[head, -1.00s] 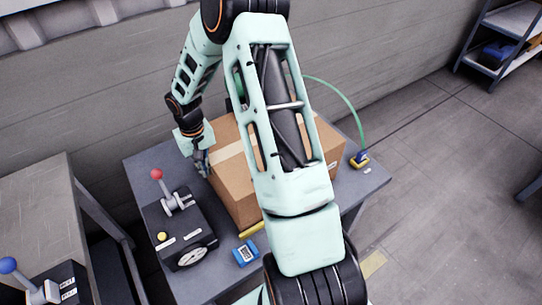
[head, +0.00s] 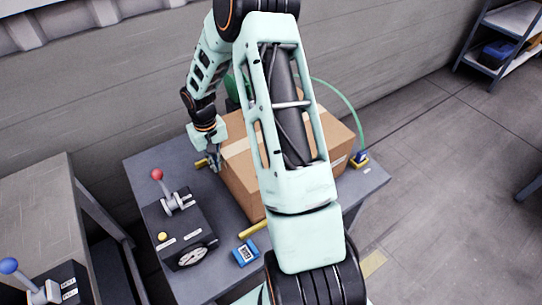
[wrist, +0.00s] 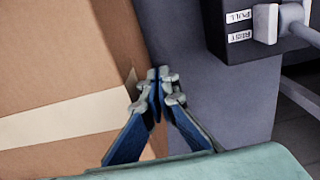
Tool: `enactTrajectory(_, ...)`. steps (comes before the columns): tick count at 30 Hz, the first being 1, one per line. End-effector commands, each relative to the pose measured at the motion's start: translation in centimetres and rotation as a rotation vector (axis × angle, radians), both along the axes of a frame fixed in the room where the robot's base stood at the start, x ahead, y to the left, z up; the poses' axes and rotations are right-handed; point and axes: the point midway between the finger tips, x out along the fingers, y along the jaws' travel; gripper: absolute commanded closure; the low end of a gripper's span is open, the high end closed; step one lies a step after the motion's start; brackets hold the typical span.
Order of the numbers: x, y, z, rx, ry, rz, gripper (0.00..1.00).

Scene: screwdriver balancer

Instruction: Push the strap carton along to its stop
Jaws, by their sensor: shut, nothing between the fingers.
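The strap carton (head: 237,178) is a large brown box with a pale tape band, sitting on the grey table. My arm hides its middle in the head view. In the wrist view the carton (wrist: 60,60) fills the left side. My gripper (head: 215,162) is shut and empty at the carton's left side. In the wrist view its fingertips (wrist: 158,76) are together at the carton's edge; I cannot tell whether they touch. I cannot pick out the stop for sure.
A dark control box (head: 180,228) with a red-knobbed lever stands left of the carton. Yellow strips (head: 251,229) show on the table beside the carton. A small blue box (head: 245,252) lies at the front. A green hose (head: 345,100) arches behind the carton.

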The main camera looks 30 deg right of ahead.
Motion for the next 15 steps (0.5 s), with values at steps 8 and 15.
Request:
enactTrajectory(8,0.0,0.6,0.8,0.000,-0.001,-0.001,1.00)
enactTrajectory(15,0.0,0.6,3.7,0.000,0.000,-0.001,1.00)
